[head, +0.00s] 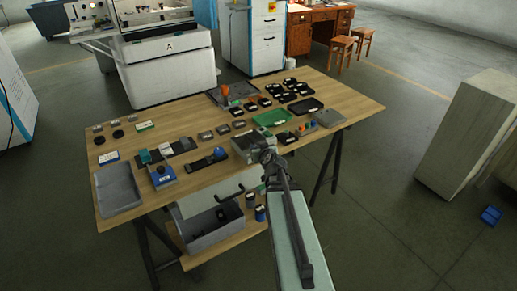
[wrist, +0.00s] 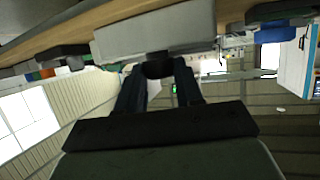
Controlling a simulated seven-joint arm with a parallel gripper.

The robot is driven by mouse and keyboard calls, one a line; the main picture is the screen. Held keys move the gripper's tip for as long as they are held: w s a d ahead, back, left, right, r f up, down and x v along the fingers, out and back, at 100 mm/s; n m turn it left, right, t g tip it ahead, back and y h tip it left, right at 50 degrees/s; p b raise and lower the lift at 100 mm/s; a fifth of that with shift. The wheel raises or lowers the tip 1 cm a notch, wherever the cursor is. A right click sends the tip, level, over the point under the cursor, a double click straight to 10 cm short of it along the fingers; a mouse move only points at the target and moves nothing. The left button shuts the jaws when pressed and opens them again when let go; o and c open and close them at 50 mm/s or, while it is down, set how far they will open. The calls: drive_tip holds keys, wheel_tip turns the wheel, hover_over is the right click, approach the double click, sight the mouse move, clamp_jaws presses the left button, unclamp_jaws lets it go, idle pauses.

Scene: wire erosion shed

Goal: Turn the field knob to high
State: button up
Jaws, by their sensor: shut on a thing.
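A grey box (head: 243,151) stands at the table's front edge, in front of the green tray; I take it to be the unit with the field knob. In the wrist view the pale grey box (wrist: 150,33) fills the top middle, and a dark round knob (wrist: 157,69) sticks out of it. My gripper (wrist: 158,75) has one dark finger on each side of the knob and is shut on it. In the head view my gripper (head: 268,158) is at the box's front right and hides the knob. Knob marks and its setting cannot be read.
The wooden table (head: 205,180) holds many small parts, a green tray (head: 272,117), a black tray (head: 301,107) and an empty grey tray (head: 119,187). A blue-topped box (head: 162,176) stands left of the grey box. A grey bin (head: 215,230) sits below.

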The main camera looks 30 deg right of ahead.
drive_tip(key=o, duration=1)
drive_tip(key=shift+o, duration=0.2)
wheel_tip(320, 180, up, 10)
drive_tip(key=shift+d, duration=0.1)
idle(0.3)
